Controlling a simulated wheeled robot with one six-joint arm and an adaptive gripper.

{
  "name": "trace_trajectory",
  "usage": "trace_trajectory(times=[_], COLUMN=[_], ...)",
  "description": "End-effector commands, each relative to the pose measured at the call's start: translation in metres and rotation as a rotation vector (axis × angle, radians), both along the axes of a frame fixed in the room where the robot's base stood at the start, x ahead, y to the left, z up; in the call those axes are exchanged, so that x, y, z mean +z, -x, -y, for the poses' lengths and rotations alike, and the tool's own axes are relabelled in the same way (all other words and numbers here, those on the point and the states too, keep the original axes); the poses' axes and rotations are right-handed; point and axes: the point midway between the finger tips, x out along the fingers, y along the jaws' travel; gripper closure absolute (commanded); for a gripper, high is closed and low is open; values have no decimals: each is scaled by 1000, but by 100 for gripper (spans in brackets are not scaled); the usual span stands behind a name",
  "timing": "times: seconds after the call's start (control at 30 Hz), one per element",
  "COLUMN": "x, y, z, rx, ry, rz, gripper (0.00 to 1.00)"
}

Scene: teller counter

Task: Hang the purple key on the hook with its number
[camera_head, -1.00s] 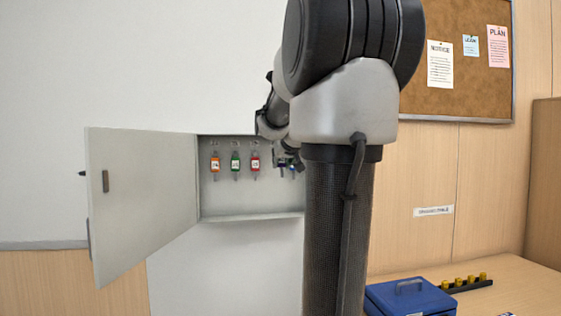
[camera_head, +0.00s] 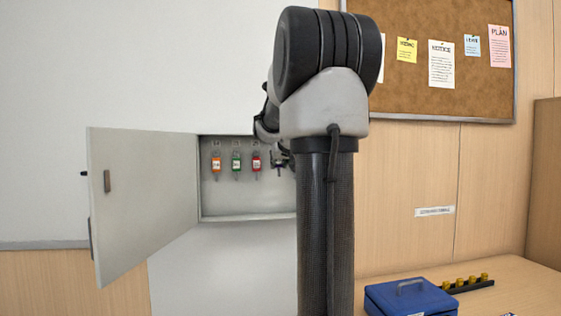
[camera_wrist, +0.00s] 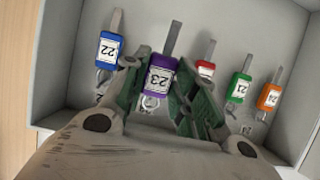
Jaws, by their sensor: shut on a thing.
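The purple key (camera_wrist: 158,78) has a tag reading 23, upside down in the wrist view. My gripper (camera_wrist: 161,92) is shut on this tag, with its green-grey fingers on both sides. In the head view my gripper (camera_head: 280,160) is inside the open key cabinet (camera_head: 250,217), just right of the red key (camera_head: 256,163). The purple key cannot be made out there. The red key (camera_wrist: 205,69) is partly behind a finger in the wrist view. The hook at the purple key is not clear; a ring (camera_wrist: 150,102) shows below its tag.
A blue key (camera_wrist: 108,50) tagged 22 hangs close on one side. A green key (camera_wrist: 239,88) tagged 21 and an orange key (camera_wrist: 269,98) hang on the other. The cabinet door (camera_head: 145,200) stands open at left. A blue box (camera_head: 410,298) is on the counter.

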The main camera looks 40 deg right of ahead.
Motion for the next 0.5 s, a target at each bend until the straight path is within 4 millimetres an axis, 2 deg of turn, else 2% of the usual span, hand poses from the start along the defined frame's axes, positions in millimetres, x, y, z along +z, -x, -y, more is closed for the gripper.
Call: trace_trajectory(times=[0.5], x=[-6], y=[-24], z=[15], rx=[0], ry=[0], rz=[0], gripper=[90])
